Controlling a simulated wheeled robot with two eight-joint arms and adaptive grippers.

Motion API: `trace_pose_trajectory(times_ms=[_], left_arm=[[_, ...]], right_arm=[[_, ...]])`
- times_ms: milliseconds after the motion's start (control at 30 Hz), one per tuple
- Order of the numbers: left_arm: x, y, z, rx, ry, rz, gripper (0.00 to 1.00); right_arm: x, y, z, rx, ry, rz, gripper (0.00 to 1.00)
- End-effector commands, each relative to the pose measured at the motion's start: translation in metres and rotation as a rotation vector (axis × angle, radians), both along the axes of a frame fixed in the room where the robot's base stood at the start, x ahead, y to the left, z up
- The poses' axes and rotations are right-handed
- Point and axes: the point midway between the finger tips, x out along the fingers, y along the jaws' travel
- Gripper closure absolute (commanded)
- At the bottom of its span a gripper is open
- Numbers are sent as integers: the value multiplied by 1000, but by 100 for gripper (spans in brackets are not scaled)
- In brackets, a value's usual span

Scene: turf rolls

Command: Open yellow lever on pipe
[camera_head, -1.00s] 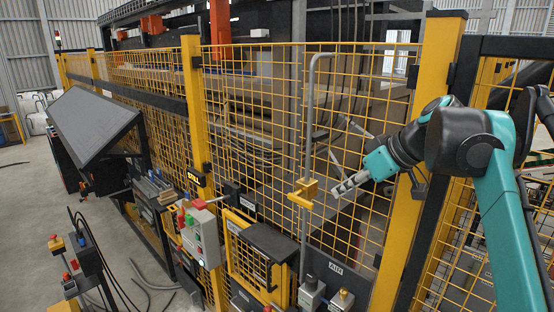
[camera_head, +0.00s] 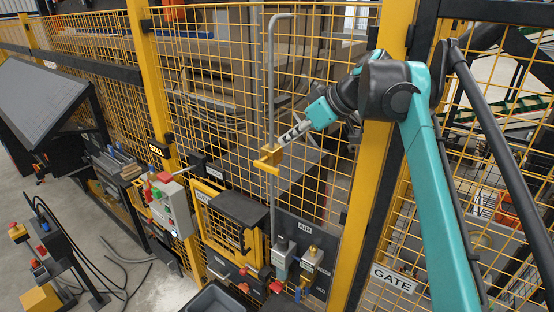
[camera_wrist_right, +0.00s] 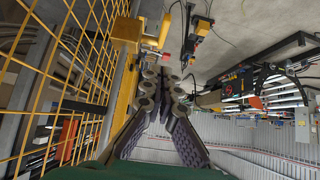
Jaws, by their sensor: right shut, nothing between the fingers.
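A yellow lever (camera_head: 268,161) sits on an upright grey pipe (camera_head: 271,90) in front of the yellow mesh fence in the head view. My right gripper (camera_head: 283,139) is shut and empty, with its tips just up and right of the lever, at or very close to its yellow body. I cannot tell whether they touch. In the right wrist view the shut fingers (camera_wrist_right: 164,78) point ahead, beside a yellow block (camera_wrist_right: 127,32) and a yellow bar (camera_wrist_right: 124,92), likely parts of the lever. My left gripper is not in view.
Mesh fencing with yellow posts (camera_head: 375,130) stands close behind the pipe. Below are a dark-topped yellow box (camera_head: 240,208), an air panel (camera_head: 304,228) and a control box with a red button (camera_head: 172,205). A GATE sign (camera_head: 394,279) hangs right.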

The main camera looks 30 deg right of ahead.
Motion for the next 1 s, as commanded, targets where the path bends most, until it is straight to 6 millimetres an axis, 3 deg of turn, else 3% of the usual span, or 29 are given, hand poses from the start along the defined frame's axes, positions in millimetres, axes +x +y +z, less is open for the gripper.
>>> trace_pose_trajectory(times_ms=[200,433,1000], left_arm=[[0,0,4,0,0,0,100],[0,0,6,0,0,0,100],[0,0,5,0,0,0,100]], right_arm=[[32,14,-32,0,1,4,100],[32,13,-64,0,1,0,100],[31,13,-74,1,-3,0,100]])
